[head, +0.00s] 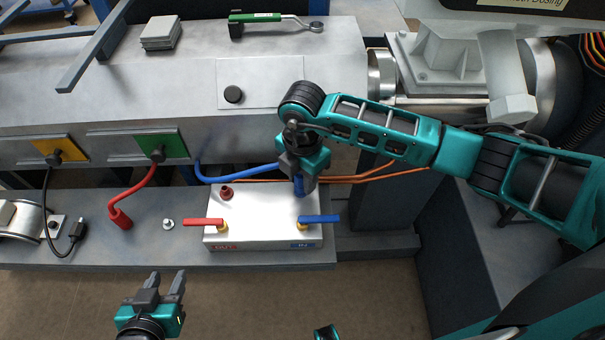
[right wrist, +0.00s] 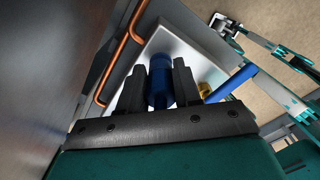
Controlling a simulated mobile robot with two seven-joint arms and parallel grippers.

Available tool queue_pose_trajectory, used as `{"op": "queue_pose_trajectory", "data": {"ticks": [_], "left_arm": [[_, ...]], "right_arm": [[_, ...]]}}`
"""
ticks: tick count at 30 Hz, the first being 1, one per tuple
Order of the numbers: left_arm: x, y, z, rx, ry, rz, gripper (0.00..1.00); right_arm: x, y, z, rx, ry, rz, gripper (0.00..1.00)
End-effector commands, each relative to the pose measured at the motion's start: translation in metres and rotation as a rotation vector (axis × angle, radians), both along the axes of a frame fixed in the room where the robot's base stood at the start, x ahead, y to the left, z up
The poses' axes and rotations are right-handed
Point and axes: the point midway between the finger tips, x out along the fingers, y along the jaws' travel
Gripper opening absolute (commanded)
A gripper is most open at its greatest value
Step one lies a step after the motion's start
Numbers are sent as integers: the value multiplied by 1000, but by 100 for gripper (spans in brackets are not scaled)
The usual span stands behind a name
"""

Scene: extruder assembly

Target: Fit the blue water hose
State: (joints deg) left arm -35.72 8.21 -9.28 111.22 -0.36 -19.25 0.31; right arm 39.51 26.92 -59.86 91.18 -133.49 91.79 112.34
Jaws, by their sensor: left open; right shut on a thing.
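The blue water hose (head: 238,177) runs from the machine's front to the back right of a white manifold box (head: 265,205). My right gripper (head: 299,178) is shut on its blue end piece (right wrist: 160,88), which points down at the box top. I cannot tell whether it is seated; the port under it is hidden. A blue valve handle (head: 320,218) and a red valve handle (head: 203,222) are on the box front. A dark red port fitting (head: 226,192) stands at the box's back left. My left gripper (head: 166,283) is open and empty, in front of the bench.
A red hose (head: 142,185) hangs from the green plate, its end on the bench ledge (head: 180,255). A small white fitting (head: 168,224) stands left of the box. Copper pipes (head: 372,175) run behind the box. A black cable (head: 50,225) lies further left.

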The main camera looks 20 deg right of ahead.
Motion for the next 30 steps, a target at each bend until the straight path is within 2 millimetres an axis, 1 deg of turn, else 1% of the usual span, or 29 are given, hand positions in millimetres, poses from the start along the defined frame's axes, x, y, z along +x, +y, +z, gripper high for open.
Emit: {"op": "queue_pose_trajectory", "data": {"ticks": [11,12,15,21,30], "left_arm": [[-2,0,-7,0,5,0,43],[-2,0,-6,0,5,0,43],[-2,0,-6,0,5,0,43],[-2,0,-6,-1,5,-1,43],[-3,-1,-7,-2,9,-1,43]], "right_arm": [[0,0,-9,0,0,0,2],[0,0,-8,0,0,0,36],[0,0,-8,0,0,0,45],[0,0,-8,0,0,0,63],[0,0,-8,0,1,0,63]]}}
